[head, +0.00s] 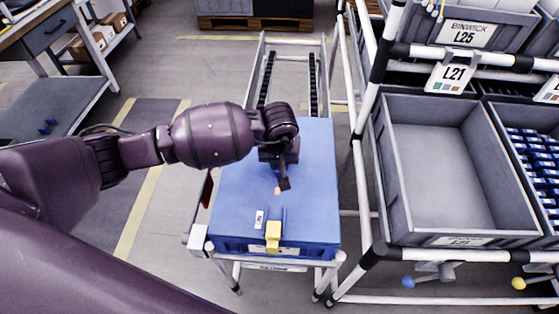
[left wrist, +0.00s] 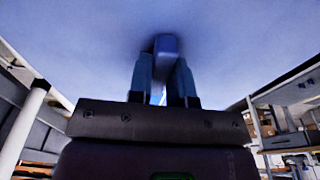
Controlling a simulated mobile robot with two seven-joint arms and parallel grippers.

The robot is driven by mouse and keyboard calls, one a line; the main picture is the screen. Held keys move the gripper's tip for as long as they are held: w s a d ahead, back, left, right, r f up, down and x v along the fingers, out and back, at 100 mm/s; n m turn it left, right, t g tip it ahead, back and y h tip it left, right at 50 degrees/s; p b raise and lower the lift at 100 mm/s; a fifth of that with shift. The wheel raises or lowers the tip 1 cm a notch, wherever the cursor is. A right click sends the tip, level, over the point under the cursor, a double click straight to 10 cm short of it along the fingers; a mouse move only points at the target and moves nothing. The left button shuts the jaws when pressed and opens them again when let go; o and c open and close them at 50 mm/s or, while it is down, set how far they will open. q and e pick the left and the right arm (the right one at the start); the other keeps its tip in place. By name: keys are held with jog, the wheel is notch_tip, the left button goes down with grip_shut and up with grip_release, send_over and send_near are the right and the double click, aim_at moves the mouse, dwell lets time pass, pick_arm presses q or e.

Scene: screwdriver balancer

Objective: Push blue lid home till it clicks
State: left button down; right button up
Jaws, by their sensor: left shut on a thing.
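The blue lid (head: 240,190) is a broad flat panel lying on top of a box on a wheeled stand in the middle of the head view. A yellow latch (head: 273,236) sits at its near edge. My left gripper (head: 284,178) is over the middle of the lid, its fingers partly hidden by the wrist. In the left wrist view the lid (left wrist: 75,50) fills the upper part, and my left gripper (left wrist: 163,75) is shut on a small blue block (left wrist: 165,45) that juts from it. Whether the lid sits flush all round cannot be told.
A grey bin (head: 450,165) stands empty on the rack at right, beside a bin of blue parts (head: 535,165). White rack posts (head: 365,140) run close to the stand. A roller track (head: 290,80) lies behind the lid.

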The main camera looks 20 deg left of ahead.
pick_arm(q)
jog(key=shift+f, duration=0.3)
dwell(0.7)
jog(key=shift+f, duration=0.1)
dwell(0.3)
jog(key=c, duration=1)
grip_release()
jog(key=shift+o, duration=0.2)
jog(key=shift+f, duration=0.1)
